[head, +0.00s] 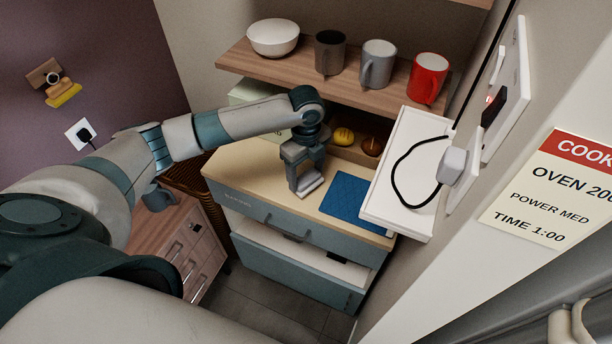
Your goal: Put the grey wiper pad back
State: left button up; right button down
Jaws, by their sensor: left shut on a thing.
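My left gripper (306,178) comes in from the left, points down and is shut on the grey wiper pad (311,186). The pad is a small light grey block between the fingertips, over the wooden counter top, left of the blue mat. I cannot tell whether it touches the counter. Parts of the pad are hidden by the fingers. My right gripper is not in view.
The blue mat (347,198) lies on the counter (250,183). Yellow and brown round items (343,137) sit behind. A shelf (300,66) above holds a bowl and mugs. A white ledge (392,203) with a cable stands right. The lower drawer (290,279) is open.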

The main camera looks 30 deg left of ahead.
aim_at(306, 176)
pick_arm(q)
jog(key=shift+f, duration=0.85)
jog(key=shift+s+f, duration=0.1)
jog(key=shift+f, duration=0.05)
jog(key=o, duration=1.2)
jog(key=shift+f, duration=0.1)
jog(key=shift+r, duration=0.65)
notch_tip(306, 176, up, 11)
jog(key=b, duration=0.3)
jog(key=shift+b, duration=0.4)
